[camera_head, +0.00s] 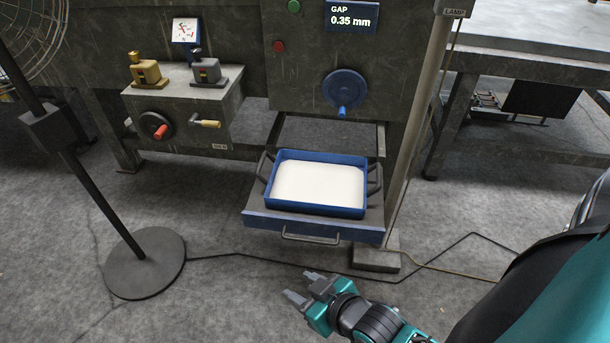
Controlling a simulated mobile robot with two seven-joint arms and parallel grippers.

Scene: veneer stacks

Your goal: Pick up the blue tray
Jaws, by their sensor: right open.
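The blue tray (315,209) sits on a pulled-out drawer (262,218) under the machine. It is shallow and rectangular, with blue walls and a white inside or white contents; I cannot tell which. Dark handles stand at its left and right sides. My right gripper (304,288) is open and empty. In the picture it is below the drawer's front, apart from the tray. My left gripper is not in view.
A lamp post (408,140) stands close to the drawer's right side, on a block base (376,260). A fan stand (145,264) is on the left. Cables run across the floor. A workbench (540,60) is at the right back.

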